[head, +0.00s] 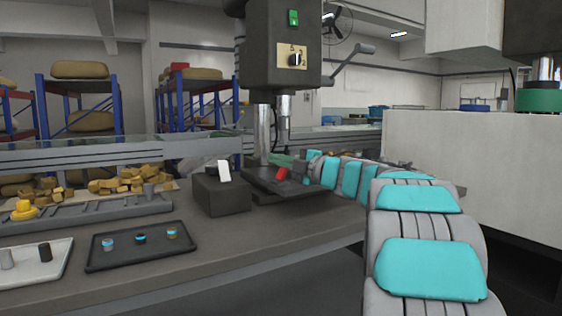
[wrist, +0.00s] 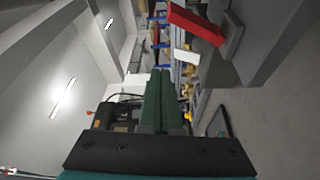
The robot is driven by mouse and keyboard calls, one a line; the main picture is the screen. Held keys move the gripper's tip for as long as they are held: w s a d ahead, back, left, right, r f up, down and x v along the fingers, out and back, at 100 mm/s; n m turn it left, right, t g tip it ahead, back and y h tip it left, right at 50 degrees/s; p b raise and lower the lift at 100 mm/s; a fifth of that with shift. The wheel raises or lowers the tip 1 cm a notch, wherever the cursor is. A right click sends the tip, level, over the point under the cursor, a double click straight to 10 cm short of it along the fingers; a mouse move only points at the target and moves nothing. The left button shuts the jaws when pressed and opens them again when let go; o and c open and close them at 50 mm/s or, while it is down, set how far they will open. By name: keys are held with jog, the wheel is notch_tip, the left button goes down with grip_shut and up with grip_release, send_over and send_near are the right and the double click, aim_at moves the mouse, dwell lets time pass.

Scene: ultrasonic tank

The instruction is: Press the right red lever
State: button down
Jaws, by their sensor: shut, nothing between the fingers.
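The red lever (head: 282,173) sticks up at a tilt from a dark housing beside the drill press, to the right of a white lever (head: 224,171). In the wrist view the red lever (wrist: 195,22) is large at the upper right, on a grey mount. The white lever (wrist: 185,57) shows smaller below it. My gripper (head: 280,159) shows its green fingers just behind and above the red lever in the head view. In the wrist view my gripper (wrist: 160,72) has its fingers together and empty, apart from the red lever.
The drill press (head: 283,45) stands over the levers, its column close to my gripper. A black tray (head: 140,247) with small parts and a white tray (head: 35,262) lie at the left of the bench. The bench front right of the black tray is clear.

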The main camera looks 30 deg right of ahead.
jog(key=v, duration=0.7)
jog(key=shift+s+f+b, duration=0.3)
jog(key=shift+s+f, duration=0.1)
